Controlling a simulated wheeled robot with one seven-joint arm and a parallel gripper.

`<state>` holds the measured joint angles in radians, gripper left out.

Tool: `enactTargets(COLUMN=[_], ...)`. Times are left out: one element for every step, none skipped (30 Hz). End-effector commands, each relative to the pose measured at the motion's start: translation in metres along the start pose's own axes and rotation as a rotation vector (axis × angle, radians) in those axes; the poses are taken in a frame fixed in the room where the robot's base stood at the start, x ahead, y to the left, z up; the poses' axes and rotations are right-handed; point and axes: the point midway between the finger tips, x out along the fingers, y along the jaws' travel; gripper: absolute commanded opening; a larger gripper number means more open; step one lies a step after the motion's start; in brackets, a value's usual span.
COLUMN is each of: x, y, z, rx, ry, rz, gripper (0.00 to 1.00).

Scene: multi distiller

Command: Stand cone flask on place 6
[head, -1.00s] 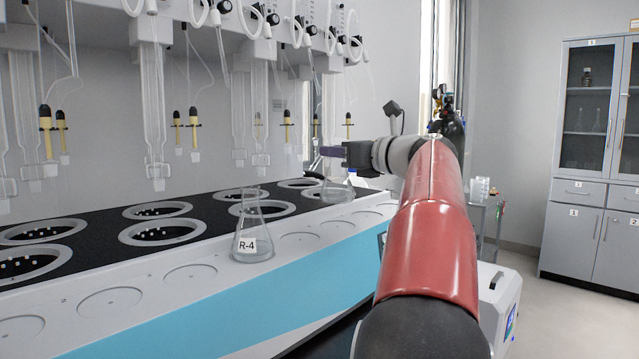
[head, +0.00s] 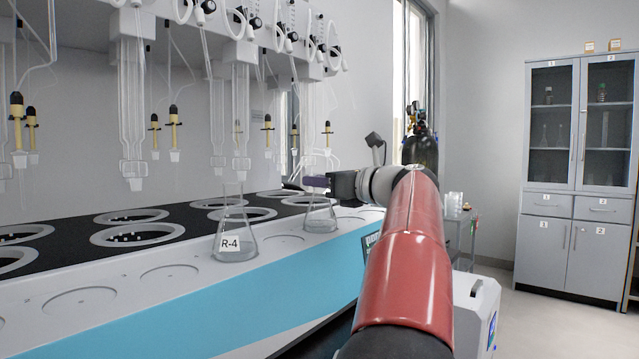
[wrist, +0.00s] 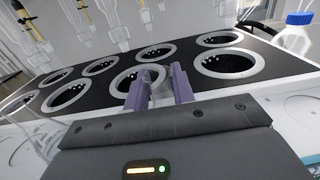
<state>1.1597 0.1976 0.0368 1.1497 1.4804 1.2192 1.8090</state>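A clear cone flask (head: 320,218) hangs below my gripper (head: 318,182) in the head view, upright, over the white front ledge of the distiller. Its base is at or just above the ledge; I cannot tell if it touches. The purple fingers (wrist: 160,88) appear closed around its neck, and the glass between them is faint in the wrist view. The number of the round place under it is not readable. A second cone flask, labelled R-4 (head: 233,243), stands upright on the ledge to the left.
Round marked places (head: 168,284) line the front ledge. Behind them are dark heater wells with grey rings (head: 138,235). Glass tubes (head: 131,120) hang above. In the wrist view, a blue-capped bottle (wrist: 296,32) stands at the upper right.

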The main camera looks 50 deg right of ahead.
Motion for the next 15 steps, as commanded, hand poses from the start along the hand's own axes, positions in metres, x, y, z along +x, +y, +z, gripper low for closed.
enactTargets(x=[0.0001,0.0002,0.0002,0.0002,0.0002,0.0002,0.0002,0.0002,0.0002,0.0002,0.0002,0.0001,0.0001,0.0001,-0.0020], y=[0.0001,0.0001,0.0001,0.0001,0.0001,0.0001,0.0001,0.0001,0.0001,0.0001,0.0001,0.0001,0.0001,0.0001,-0.0002], z=[-0.0001,-0.0001,-0.0001,-0.0001,-0.0001,-0.0001,-0.0001,-0.0001,-0.0001,-0.0001,-0.0001,0.0002,0.0010,0.0024,0.0025], rx=[0.000,0.000,0.000,0.000,0.000,0.000,0.000,0.000,0.000,0.000,0.000,0.000,0.000,-0.001,-0.001], ry=[0.000,0.001,0.001,0.001,0.001,0.001,0.001,0.001,0.001,0.001,0.001,0.001,0.000,0.000,0.001], rz=[0.000,0.000,0.000,0.000,0.000,0.000,0.000,0.000,0.000,0.000,0.000,0.000,0.000,0.000,-0.001], gripper=[0.31,0.35,0.40,0.44,0.46,0.46,0.46,0.46,0.46,0.46,0.46,0.46,0.46,0.46,0.46])
